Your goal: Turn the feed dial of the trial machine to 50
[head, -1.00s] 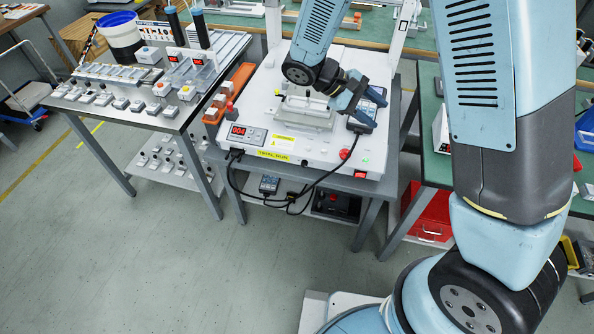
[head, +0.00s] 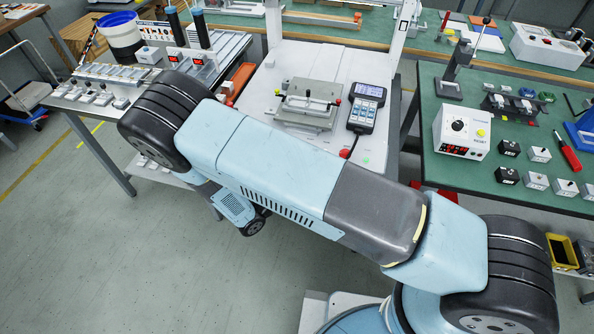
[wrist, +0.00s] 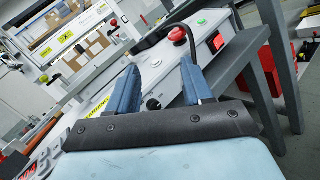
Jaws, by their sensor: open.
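The trial machine (head: 262,88) is a white bench unit whose front edge is mostly hidden behind my arm in the head view. In the wrist view its front (wrist: 160,78) runs slantwise between and beyond my fingers. A small black round part (wrist: 153,104) shows low between the fingers; I cannot tell whether it is the feed dial or a cable plug. No dial scale is readable. My gripper (wrist: 158,66) is open and empty in the wrist view, in front of the machine. It is hidden in the head view.
A red mushroom button (wrist: 178,35) and a red switch (wrist: 218,42) are near the right finger. A grey handheld unit (head: 366,107) lies on the machine top. The right green bench (head: 430,83) bears a white box with a black knob (head: 457,125). Grey table legs stand below.

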